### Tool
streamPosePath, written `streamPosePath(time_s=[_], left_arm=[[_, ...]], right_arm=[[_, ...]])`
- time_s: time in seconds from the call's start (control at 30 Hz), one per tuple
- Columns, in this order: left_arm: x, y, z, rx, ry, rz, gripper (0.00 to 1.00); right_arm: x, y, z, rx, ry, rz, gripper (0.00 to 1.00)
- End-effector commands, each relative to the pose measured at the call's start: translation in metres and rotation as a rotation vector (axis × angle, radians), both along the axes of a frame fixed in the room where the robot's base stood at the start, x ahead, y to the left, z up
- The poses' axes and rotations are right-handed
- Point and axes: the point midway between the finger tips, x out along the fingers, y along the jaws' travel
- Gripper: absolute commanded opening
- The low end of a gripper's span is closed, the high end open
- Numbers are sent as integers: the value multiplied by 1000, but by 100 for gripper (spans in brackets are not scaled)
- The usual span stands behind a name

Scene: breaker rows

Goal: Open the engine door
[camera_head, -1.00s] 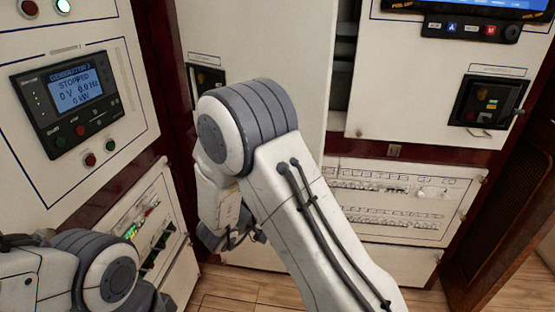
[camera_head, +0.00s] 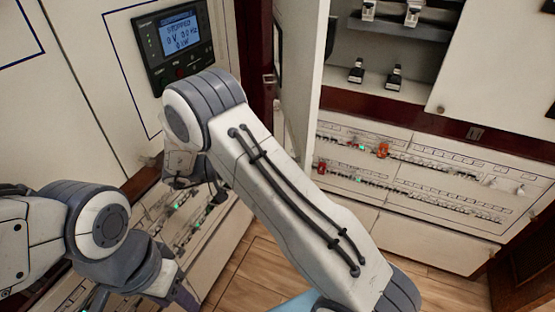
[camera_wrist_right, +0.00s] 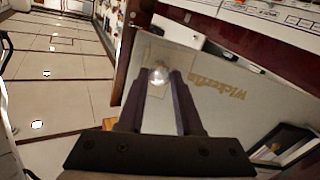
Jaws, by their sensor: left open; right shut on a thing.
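A white door (camera_head: 305,60) stands swung out at the middle in the head view, seen nearly edge-on. Beside it the cabinet is open, with dark fittings on shelves (camera_head: 385,75). In the right wrist view a pale door panel (camera_wrist_right: 220,110) carries upside-down lettering. My left gripper (camera_head: 145,298) is at the lower left, open, partly cut off by the frame, apart from the door.
A generator display (camera_head: 180,35) reads stopped on the left cabinet. Breaker rows (camera_head: 400,175) with orange and red tags lie below the open cabinet. More breakers (camera_head: 175,215) lie behind my arms at left. Wooden floor (camera_head: 255,270) shows below. A neighbouring white door (camera_head: 490,80) stands at right.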

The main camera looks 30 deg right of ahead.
Motion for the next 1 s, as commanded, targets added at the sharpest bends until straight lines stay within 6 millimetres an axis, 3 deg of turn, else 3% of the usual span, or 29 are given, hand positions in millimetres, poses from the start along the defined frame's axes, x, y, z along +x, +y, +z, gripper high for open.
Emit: streamPosePath(time_s=[0.3,0.33,0.4,0.77,0.87,1.0], left_arm=[[0,0,0,0,0,0,50],[0,0,0,0,0,0,50],[0,0,0,0,0,0,50],[0,0,0,0,0,0,50],[0,0,0,0,0,0,50],[0,0,0,0,0,0,50]], right_arm=[[2,0,3,-6,-3,4,0],[2,0,3,-6,-3,4,38],[2,0,3,-5,-3,5,64],[1,1,3,-2,-2,3,64],[2,0,12,-1,-4,4,64],[2,0,38,-1,-8,3,64]])
